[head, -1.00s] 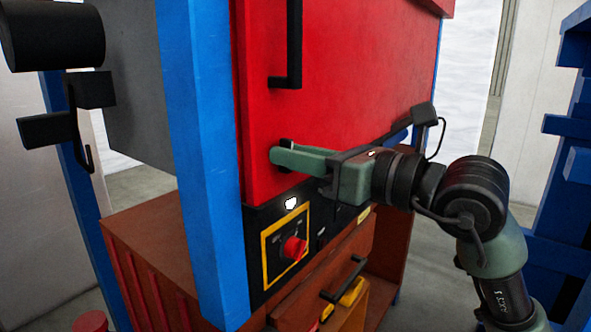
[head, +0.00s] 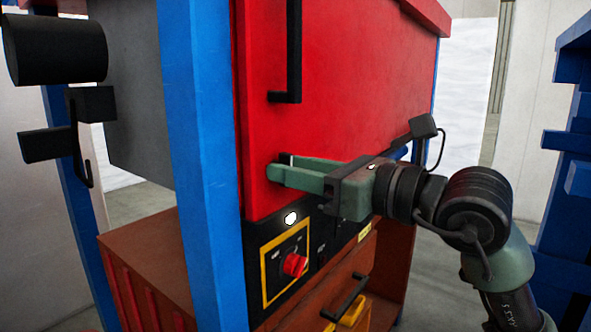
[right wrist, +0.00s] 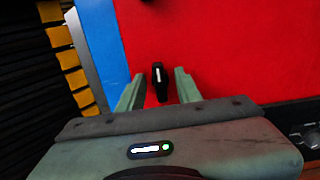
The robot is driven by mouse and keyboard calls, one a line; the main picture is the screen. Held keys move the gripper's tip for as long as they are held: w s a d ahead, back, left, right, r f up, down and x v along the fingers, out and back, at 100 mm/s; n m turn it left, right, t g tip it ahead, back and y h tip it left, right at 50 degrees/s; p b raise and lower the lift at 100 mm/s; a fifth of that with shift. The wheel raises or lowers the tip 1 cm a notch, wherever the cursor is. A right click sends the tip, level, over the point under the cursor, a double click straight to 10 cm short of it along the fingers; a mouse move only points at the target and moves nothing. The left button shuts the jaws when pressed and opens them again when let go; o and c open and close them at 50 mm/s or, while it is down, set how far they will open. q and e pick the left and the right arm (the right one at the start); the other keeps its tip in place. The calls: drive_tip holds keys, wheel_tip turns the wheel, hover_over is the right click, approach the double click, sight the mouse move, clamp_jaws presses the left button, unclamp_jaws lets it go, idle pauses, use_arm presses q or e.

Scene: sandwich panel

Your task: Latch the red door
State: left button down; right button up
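The red door (head: 350,80) fills the middle of the head view and looks closed or nearly so; its far edge is not clear. A small black latch piece with a light stripe (right wrist: 159,88) stands on its lower near corner in the right wrist view. My right gripper (right wrist: 157,86) is open, with one green finger on each side of that piece and a gap to each. In the head view the right gripper (head: 277,170) reaches in from the right, and its fingers mostly hide the latch. My left gripper's fingers are not visible.
A black bar handle (head: 293,55) is higher on the door. A blue post (head: 205,160) stands left of it. Below are a panel with a red knob (head: 294,265) and a brown drawer with a black handle (head: 346,297). A blue rack (head: 565,190) stands at right.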

drive_tip(key=b+v, duration=0.3)
drive_tip(key=v, duration=0.5)
drive_tip(key=shift+a, duration=0.15)
